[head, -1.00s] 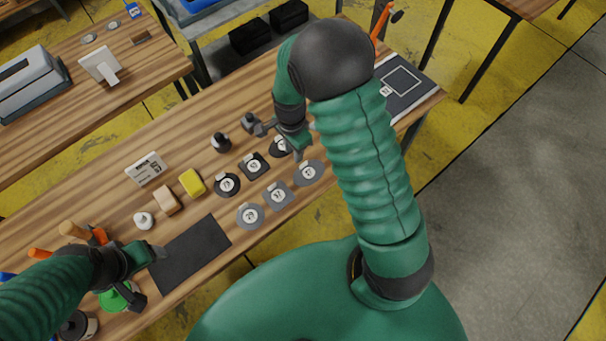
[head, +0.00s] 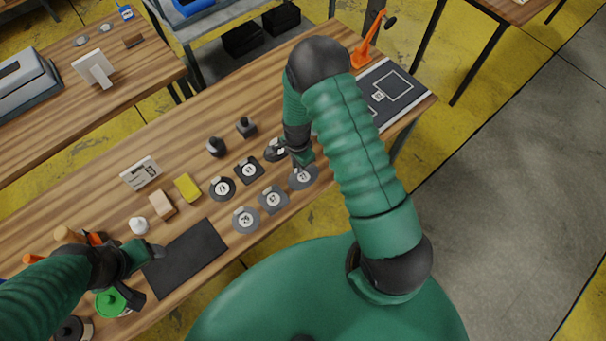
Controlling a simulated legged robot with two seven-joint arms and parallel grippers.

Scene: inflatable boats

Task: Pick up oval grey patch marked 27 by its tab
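The oval grey patch (head: 307,181) lies at the right end of the front row of patches on the wooden table. It has a white round label, whose number is too small to read. My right gripper (head: 297,163) is right over its back edge, pointing down, and partly hides it and its tab. I cannot tell whether its fingers touch the tab or how far they are apart. My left gripper (head: 148,276) is open and empty, beside the dark mat at the left.
A grey square patch (head: 273,199) and a grey round patch (head: 245,220) lie left of it. Dark knobbed tools (head: 246,127), a yellow block (head: 187,188), a black mat (head: 186,258) and a dark outlined board (head: 392,90) share the table.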

